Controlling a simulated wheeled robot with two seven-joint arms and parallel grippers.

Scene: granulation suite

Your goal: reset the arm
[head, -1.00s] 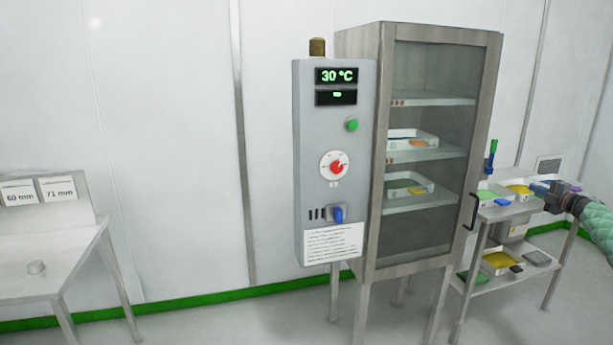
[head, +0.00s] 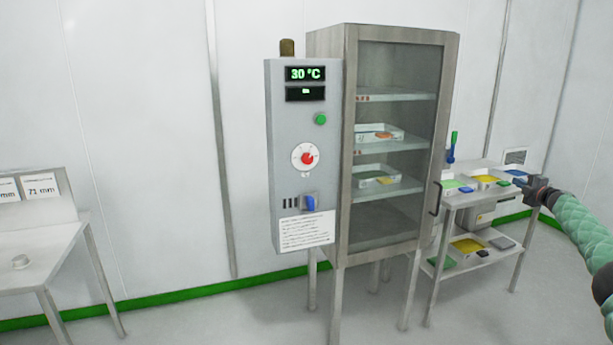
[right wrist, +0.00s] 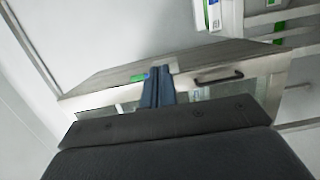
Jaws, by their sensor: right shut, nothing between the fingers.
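My right gripper (head: 537,186) shows at the right of the head view, on my green-sleeved arm that comes in from the right edge. It is in front of the right end of a steel cart. In the right wrist view its two dark fingers (right wrist: 158,88) lie together, with nothing seen between them. My left gripper does not show in the head view.
A drying cabinet (head: 337,150) with a closed glass door and trays on its shelves stands mid-view. Its control panel (head: 301,240) reads 30 °C. The cart (head: 478,197) holds several trays. A steel table (head: 45,250) stands at left. The floor in front is clear.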

